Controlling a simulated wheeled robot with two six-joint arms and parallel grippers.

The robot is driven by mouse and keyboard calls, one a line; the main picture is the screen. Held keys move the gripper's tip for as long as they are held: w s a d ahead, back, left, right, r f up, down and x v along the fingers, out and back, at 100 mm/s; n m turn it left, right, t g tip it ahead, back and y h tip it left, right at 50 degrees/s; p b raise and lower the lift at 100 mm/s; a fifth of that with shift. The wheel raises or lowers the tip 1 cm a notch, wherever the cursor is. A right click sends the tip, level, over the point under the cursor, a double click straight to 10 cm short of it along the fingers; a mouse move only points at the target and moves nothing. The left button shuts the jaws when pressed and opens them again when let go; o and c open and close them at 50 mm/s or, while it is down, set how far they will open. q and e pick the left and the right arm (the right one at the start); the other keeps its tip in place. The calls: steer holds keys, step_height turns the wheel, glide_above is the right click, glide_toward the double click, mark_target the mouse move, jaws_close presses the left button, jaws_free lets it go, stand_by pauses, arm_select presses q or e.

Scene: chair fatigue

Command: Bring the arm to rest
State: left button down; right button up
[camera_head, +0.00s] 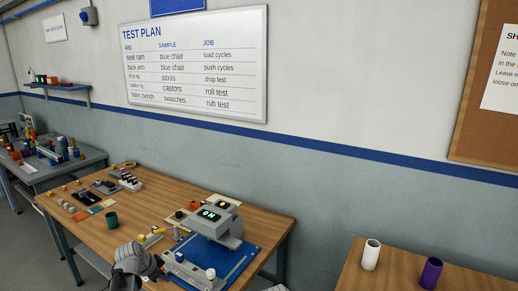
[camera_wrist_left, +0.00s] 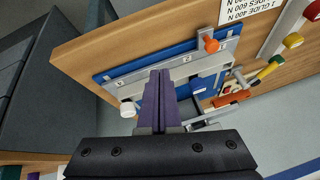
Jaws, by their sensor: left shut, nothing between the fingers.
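My left gripper (camera_wrist_left: 160,75) is shut and empty, its two purple fingers pressed together in the left wrist view. In the head view the left gripper (camera_head: 137,265) shows as a grey shape at the front edge of the wooden table (camera_head: 75,228), and its fingertips are hard to make out. In the wrist view the fingers are seen against a blue base plate (camera_wrist_left: 108,77) with a grey rail, a white knob (camera_wrist_left: 128,108) and an orange knob (camera_wrist_left: 211,45). I cannot tell whether they touch it.
A grey test machine (camera_head: 213,223) with a lit "ON" display stands on the blue plate. A white cup (camera_head: 371,254) and a purple cup (camera_head: 431,272) stand on a table at right. A wall lies behind.

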arm_select(q)
steer(key=s+d+f+n+g, duration=0.1)
steer(key=s+d+g, duration=0.1)
steer(key=s+d, duration=0.55)
steer(key=s+d+f+n+g, duration=0.15)
steer(key=s+d, duration=0.25)
steer(key=d, duration=0.7)
steer(key=s+d+n+g+y, duration=0.2)
steer(key=s+d, duration=0.5)
steer(key=s, duration=0.5)
steer(key=shift+s+d+y, duration=0.2)
steer(key=shift+s+y, duration=0.05)
steer(key=shift+y, duration=0.25)
